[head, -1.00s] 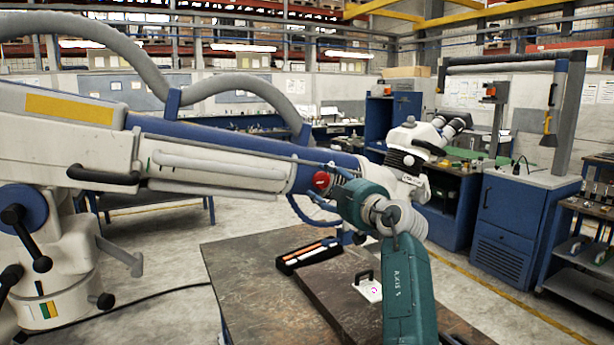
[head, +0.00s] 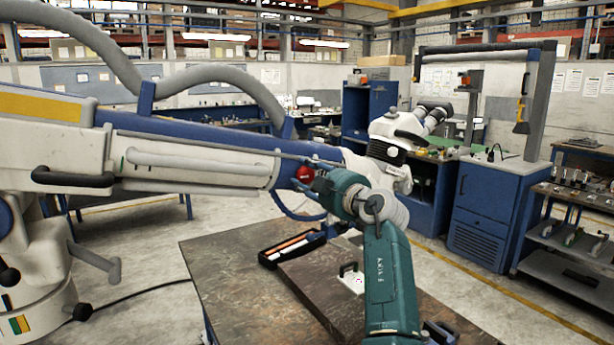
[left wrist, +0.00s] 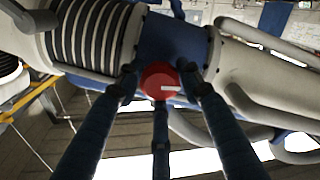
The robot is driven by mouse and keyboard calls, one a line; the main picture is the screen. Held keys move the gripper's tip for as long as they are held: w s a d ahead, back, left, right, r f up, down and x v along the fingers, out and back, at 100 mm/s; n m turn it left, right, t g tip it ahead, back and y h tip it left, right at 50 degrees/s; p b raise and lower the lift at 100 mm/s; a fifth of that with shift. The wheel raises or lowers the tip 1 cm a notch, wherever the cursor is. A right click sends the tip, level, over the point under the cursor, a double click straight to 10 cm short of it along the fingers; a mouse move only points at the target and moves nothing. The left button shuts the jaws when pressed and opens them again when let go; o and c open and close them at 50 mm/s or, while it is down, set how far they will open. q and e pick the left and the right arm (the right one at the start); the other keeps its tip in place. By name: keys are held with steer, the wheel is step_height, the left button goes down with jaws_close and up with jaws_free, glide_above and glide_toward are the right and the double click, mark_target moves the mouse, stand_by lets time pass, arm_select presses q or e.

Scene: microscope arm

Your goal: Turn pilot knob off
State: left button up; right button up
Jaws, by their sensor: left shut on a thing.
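The red pilot knob (head: 305,174) sits on the blue section of the microscope's long arm (head: 215,150). In the left wrist view the knob (left wrist: 158,78) is a round red disc with a white line running from near its middle to the right. My left gripper (head: 315,181) is at the knob, mostly hidden behind my own teal wrist in the head view. In the left wrist view its three dark fingers (left wrist: 160,88) stand around the knob and are shut on it. My right gripper is in neither view.
Below the arm is a brown worktable (head: 235,285) with a black tray (head: 291,246) and a small white plate with a black handle (head: 351,278). The microscope head (head: 398,135) is beyond my wrist. Grey hoses loop above the arm.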

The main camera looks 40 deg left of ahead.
arm_select(q)
steer(key=shift+r, duration=0.15)
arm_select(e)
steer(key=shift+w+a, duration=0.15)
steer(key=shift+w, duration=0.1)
